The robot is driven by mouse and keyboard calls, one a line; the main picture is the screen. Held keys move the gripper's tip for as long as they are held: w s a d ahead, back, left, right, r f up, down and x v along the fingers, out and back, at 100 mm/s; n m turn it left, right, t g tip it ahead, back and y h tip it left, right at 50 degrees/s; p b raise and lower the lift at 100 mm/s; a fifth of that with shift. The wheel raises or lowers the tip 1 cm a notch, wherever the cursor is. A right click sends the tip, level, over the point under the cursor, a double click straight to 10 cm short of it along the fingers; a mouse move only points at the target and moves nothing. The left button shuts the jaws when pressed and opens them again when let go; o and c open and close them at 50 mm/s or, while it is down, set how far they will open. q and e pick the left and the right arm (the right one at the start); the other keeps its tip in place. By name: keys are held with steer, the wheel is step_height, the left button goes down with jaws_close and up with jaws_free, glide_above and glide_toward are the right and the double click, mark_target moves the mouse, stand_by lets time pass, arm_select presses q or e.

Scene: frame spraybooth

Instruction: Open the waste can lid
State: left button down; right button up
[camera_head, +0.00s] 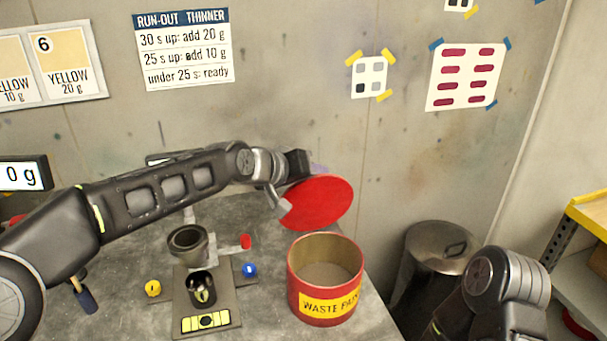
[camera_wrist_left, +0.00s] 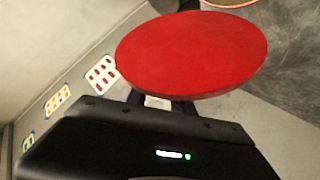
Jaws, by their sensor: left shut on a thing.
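The waste can (camera_head: 309,295) is a red open cylinder with a yellow "WASTE" label, standing on the grey table. Its mouth is uncovered and the inside shows. The round red lid (camera_head: 322,203) is held up, tilted, above and behind the can, apart from its rim. My left gripper (camera_head: 284,207) is shut on the lid at its left edge. In the left wrist view the lid (camera_wrist_left: 192,52) fills the upper middle, and its grasped part is mostly hidden. My right arm shows at the lower right, but its gripper fingers are not in view.
A dark cup (camera_head: 187,246) on a stand and a small black pot (camera_head: 202,288) are left of the can. Yellow (camera_head: 153,288) and blue (camera_head: 249,270) knobs lie beside them. A lidded metal bin (camera_head: 432,262) stands right of the table. A yellow-edged shelf (camera_head: 588,212) is far right.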

arm_select(q)
steer(key=shift+w+a+f, duration=0.3)
steer(key=shift+w+f, duration=0.25)
steer(key=shift+w, duration=0.1)
steer(key=shift+w+a+f, duration=0.25)
steer(key=shift+w+f, duration=0.25)
steer(key=shift+w, duration=0.15)
steer(key=c, duration=1.6)
jaws_free()
steer(key=o, duration=0.3)
steer(key=shift+a, duration=0.2)
steer(key=shift+o, duration=1)
steer(key=shift+d, duration=0.25)
steer(key=shift+r, duration=0.1)
